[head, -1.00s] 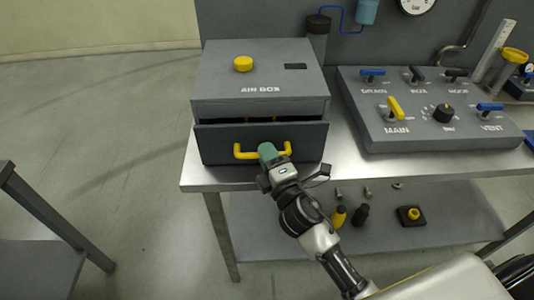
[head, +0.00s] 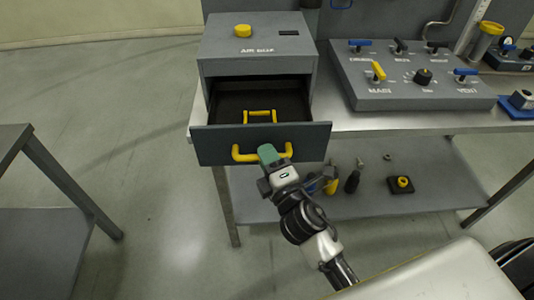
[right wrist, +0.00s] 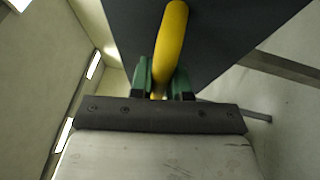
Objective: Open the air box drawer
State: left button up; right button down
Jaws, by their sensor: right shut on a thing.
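The air box (head: 258,58) is a grey box with a yellow knob on top, standing at the left end of the steel bench. Its drawer (head: 214,147) is pulled well out toward me, and its dark inside shows. A yellow U-shaped part (head: 260,115) is in the drawer. My right gripper (head: 268,155) is shut on the yellow drawer handle (head: 243,156) at the front. In the right wrist view the green fingertips (right wrist: 160,80) sit on either side of the yellow handle bar (right wrist: 172,40). My left gripper is not in view.
A control panel (head: 430,98) with levers and a knob stands on the bench (head: 400,122) to the right. Below, a shelf (head: 400,170) holds several small items. A grey table (head: 30,230) stands at the left. The floor between is clear.

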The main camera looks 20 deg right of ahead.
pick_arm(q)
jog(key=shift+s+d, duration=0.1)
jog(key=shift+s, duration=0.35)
pick_arm(e)
jog(key=c, duration=1.4)
grip_release()
pick_arm(q)
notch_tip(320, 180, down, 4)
jog(key=b, duration=0.4)
pick_arm(e)
jog(key=v, duration=1)
jog(key=shift+s, duration=0.35)
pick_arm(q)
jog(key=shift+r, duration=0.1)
pick_arm(e)
jog(key=shift+f, duration=0.1)
